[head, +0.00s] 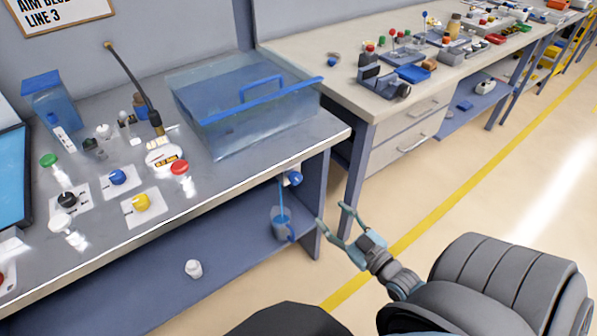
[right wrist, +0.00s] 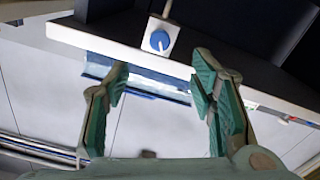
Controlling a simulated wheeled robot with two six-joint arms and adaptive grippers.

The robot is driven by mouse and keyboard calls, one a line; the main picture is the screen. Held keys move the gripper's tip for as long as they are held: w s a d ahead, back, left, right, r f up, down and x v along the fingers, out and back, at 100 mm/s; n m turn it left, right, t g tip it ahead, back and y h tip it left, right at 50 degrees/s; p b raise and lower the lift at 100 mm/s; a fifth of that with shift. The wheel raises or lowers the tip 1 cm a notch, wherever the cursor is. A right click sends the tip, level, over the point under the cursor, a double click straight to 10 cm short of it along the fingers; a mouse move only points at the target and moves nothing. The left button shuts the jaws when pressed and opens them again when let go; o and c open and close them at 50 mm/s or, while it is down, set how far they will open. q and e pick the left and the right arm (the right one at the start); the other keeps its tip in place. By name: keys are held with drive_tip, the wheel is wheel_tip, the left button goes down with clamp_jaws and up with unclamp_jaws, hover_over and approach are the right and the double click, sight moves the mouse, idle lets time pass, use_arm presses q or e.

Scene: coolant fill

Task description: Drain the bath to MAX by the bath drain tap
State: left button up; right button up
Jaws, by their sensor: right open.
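The bath (head: 255,135) is a clear, open tank on the grey bench, with bluish liquid and a blue handle-like bar inside. The bath drain tap (head: 293,179) has a round blue knob below the bench's right front edge. It also shows in the right wrist view (right wrist: 159,40), on a white block. A thin blue line hangs below the tap to a blue jug (head: 281,224); I cannot tell whether it is flowing liquid. My right gripper (head: 333,213) is open and empty, right of the jug and apart from the tap. It also shows in the right wrist view (right wrist: 160,70), with the knob beyond its fingertips. My left gripper is out of view.
The bench top (head: 225,178) carries green, black, blue, yellow and red knobs and a dark gooseneck. A small white bottle (head: 194,268) stands on the lower shelf. A second bench (head: 335,75) with drawers stands to the right. The floor between has a yellow line (head: 450,195).

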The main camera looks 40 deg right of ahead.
sight(298, 180)
drive_tip(key=w+b, duration=0.5)
drive_tip(key=w, duration=0.8)
drive_tip(key=shift+w+r, duration=0.1)
drive_tip(key=shift+w, duration=0.25)
drive_tip(key=shift+w+r, duration=0.15)
drive_tip(key=shift+w, duration=0.25)
drive_tip(key=c, duration=1.1)
